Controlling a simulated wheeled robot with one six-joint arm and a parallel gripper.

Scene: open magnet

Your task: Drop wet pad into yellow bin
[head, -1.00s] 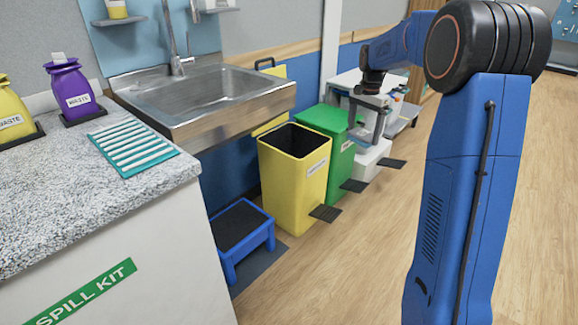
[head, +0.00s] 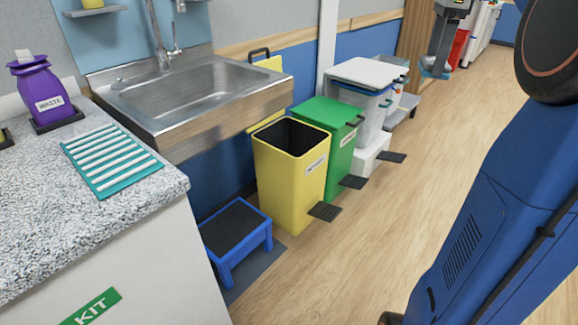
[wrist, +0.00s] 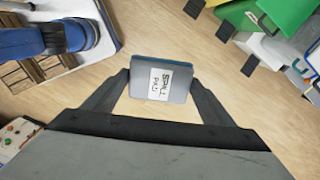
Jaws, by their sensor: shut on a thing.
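The yellow bin (head: 290,185) stands open on the floor below the sink in the head view, with a dark inside and a pedal in front. My gripper (wrist: 162,85) is shut on a grey-blue pad (wrist: 180,90) with a white label reading "SPILL PAD" in the wrist view. The pad is held between both fingertips, above wooden floor. In the head view my gripper (head: 436,68) is at the upper right, well to the right of and beyond the yellow bin. The pad shows there only as a small grey-blue shape.
A green bin (head: 330,130) with a closed lid stands right of the yellow bin, then a white-lidded bin (head: 366,75). A blue step stool (head: 238,240) sits left of it. The counter (head: 60,210) and sink (head: 205,90) border the left.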

